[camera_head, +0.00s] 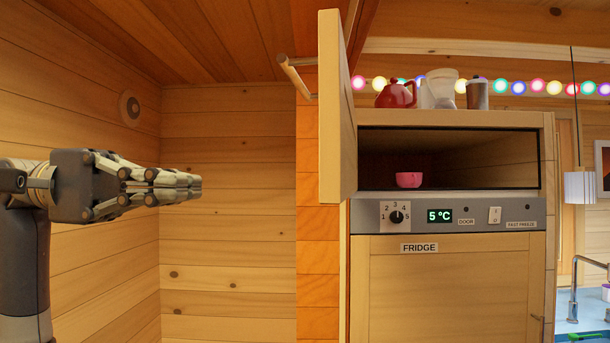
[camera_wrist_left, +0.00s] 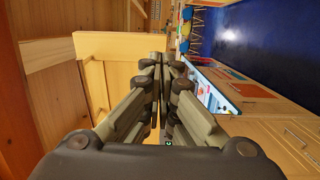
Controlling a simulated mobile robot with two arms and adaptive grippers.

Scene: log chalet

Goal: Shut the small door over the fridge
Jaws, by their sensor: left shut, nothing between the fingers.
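The small door (camera_head: 333,110) over the fridge stands wide open, swung out toward me on the left side of its compartment. Its bar handle (camera_head: 294,77) sticks out to the left from the door's outer face. The open compartment (camera_head: 450,160) holds a pink bowl (camera_head: 408,180). The fridge (camera_head: 445,290) below has its own door shut. My left gripper (camera_head: 198,183) is shut and empty, to the left of the small door and lower than its handle, apart from both. In the left wrist view my left gripper (camera_wrist_left: 160,62) points at a pale wooden panel. My right gripper is not in view.
A red kettle (camera_head: 396,94), a white appliance (camera_head: 439,89) and a metal canister (camera_head: 477,93) stand on top of the cabinet. A control panel (camera_head: 450,215) runs below the compartment. A sink tap (camera_head: 575,285) is at the far right. Free space lies between my left gripper and the door.

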